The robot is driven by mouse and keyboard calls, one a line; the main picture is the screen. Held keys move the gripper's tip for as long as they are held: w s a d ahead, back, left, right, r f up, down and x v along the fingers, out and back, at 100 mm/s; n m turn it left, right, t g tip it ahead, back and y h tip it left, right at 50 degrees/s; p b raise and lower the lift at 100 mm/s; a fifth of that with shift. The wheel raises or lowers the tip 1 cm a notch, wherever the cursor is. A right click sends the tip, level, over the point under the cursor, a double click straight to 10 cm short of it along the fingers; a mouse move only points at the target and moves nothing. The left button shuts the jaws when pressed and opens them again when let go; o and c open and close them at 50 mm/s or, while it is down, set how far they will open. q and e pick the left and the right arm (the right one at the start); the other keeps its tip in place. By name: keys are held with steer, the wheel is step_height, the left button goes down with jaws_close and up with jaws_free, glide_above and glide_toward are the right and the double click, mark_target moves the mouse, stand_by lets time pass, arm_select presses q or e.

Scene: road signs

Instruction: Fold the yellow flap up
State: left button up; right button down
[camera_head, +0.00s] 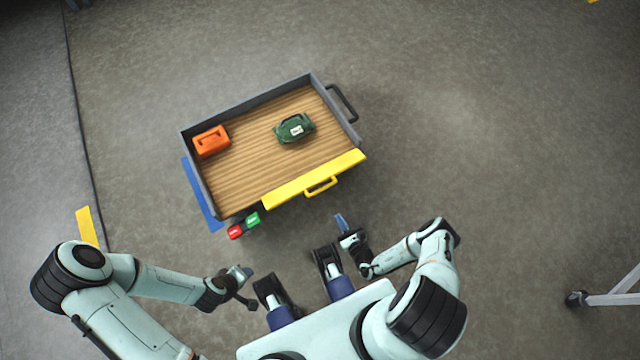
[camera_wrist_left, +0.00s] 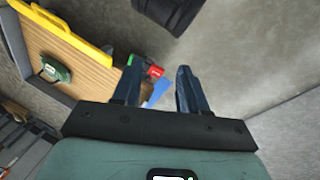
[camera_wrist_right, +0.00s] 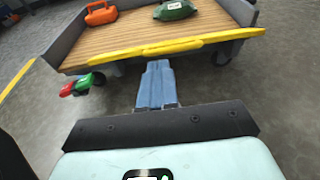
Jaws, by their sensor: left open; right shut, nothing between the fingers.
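The yellow flap (camera_head: 314,180) runs along the cart's near side, with a yellow handle (camera_head: 321,187) on its outer edge. In the right wrist view the flap (camera_wrist_right: 165,48) is a thin strip at the deck's front edge, and it does not stand up as a wall; its exact tilt is hard to tell. My right gripper (camera_head: 341,222) is shut and empty, apart from the flap on its near side. Its closed fingers (camera_wrist_right: 157,85) point at the flap. My left gripper (camera_head: 246,272) is open and empty, farther back, lower left of the cart.
The cart's wooden deck (camera_head: 250,165) holds an orange case (camera_head: 211,141) and a green bundle (camera_head: 293,128). A blue flap (camera_head: 201,193) hangs outside the left wall. Red (camera_head: 235,231) and green (camera_head: 252,219) blocks sit at the near corner. Floor right of the cart is clear.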

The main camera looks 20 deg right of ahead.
arm_select(q)
steer(key=w+a+f+t+b, duration=0.1)
steer(key=w+a+f+b, duration=0.1)
steer(key=w+f+b, duration=0.4)
arm_select(e)
step_height(320, 180, down, 8)
steer(key=p, duration=0.1)
arm_select(q)
steer(key=s+f+g+b, duration=0.2)
steer(key=s+f+b, duration=0.1)
steer(key=s+f, duration=0.4)
steer(key=shift+s+a+n+y, duration=0.3)
steer(key=shift+s+a+n, duration=0.05)
steer(key=shift+a+n, duration=0.1)
arm_select(e)
steer(key=r+x, duration=0.2)
steer(key=x, duration=1)
steer(key=shift+w+a, duration=0.15)
steer(key=shift+w, duration=0.45)
